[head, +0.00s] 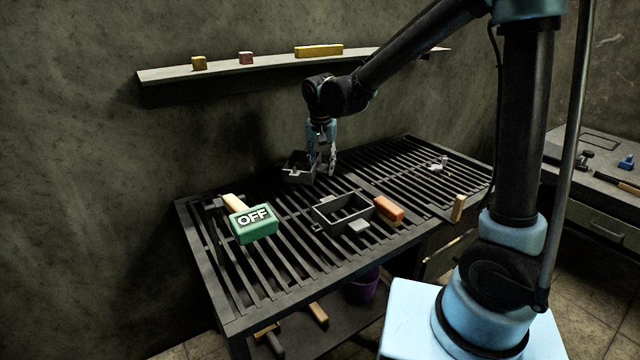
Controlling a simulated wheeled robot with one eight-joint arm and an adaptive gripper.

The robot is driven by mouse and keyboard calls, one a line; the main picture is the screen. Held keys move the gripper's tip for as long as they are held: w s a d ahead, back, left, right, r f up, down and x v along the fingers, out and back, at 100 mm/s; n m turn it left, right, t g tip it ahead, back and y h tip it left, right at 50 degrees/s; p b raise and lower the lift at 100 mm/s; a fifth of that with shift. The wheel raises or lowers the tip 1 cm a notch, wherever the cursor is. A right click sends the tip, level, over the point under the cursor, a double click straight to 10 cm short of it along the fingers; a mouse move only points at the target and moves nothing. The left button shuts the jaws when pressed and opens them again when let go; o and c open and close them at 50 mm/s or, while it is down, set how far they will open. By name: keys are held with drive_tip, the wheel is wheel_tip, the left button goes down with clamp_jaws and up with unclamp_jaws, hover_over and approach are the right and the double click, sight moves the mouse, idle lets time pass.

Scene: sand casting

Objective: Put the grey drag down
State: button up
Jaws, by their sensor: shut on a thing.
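A small grey box-like frame, which looks like the grey drag (299,168), is at the back of the slatted table (265,313), near the wall. My gripper (322,170) points down at its right side and is shut on its wall. I cannot tell whether the drag touches the slats or hangs just above them. A second grey open frame (345,211) with side lugs lies flat on the slats nearer the front.
A small tan block (458,208) stands at the right edge. A wall shelf (170,74) holds several small blocks. Slats right of my gripper are mostly clear.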

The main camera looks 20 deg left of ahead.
drive_tip(key=shift+f, duration=2.45)
drive_tip(key=o, duration=1.2)
drive_tip(key=r, duration=0.4)
drive_tip(key=s+r, duration=0.1)
drive_tip(key=r, duration=0.7)
drive_tip(key=shift+s+d, duration=0.1)
drive_tip(key=shift+s, duration=0.1)
